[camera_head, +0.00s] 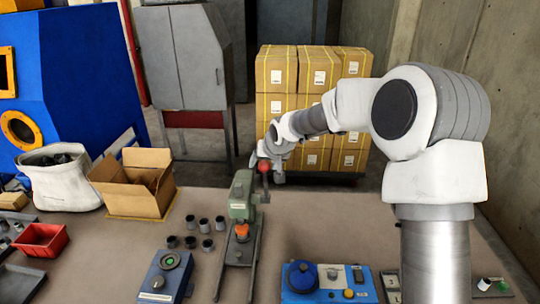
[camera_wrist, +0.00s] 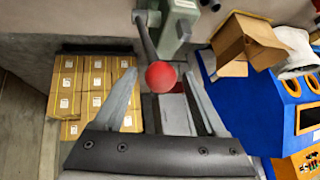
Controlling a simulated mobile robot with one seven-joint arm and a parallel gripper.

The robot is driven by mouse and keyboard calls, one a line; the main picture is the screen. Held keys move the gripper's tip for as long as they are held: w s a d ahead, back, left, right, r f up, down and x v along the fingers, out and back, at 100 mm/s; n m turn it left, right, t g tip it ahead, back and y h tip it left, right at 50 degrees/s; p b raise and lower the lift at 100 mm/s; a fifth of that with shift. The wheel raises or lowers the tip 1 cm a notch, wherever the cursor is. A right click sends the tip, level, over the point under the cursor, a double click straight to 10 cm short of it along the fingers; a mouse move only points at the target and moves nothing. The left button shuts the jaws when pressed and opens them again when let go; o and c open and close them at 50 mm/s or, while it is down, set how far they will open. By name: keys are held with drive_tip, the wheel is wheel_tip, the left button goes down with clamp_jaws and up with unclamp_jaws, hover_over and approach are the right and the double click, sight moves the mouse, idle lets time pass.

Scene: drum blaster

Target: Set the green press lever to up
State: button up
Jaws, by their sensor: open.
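The green press (camera_head: 240,198) stands on the table in the middle of the head view. Its lever ends in a red ball knob (camera_head: 263,167), near the height of the top of the press. In the wrist view the red knob (camera_wrist: 161,77) lies between the two fingers of my gripper (camera_wrist: 159,73), with the grey lever (camera_wrist: 146,38) running from it to the green press body (camera_wrist: 177,25). My gripper is open, with a gap visible on both sides of the knob. I cannot tell whether either finger touches it. In the head view my gripper (camera_head: 272,160) is beside the knob.
Several dark cups (camera_head: 204,226) stand left of the press, and a blue box (camera_head: 165,275) is in front of them. A blue control unit (camera_head: 328,281) is at the front right. An open carton (camera_head: 133,185) and white sack (camera_head: 60,180) stand further left.

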drive_tip(key=b+v, duration=0.1)
drive_tip(key=v, duration=1.6)
drive_tip(key=shift+b, duration=0.3)
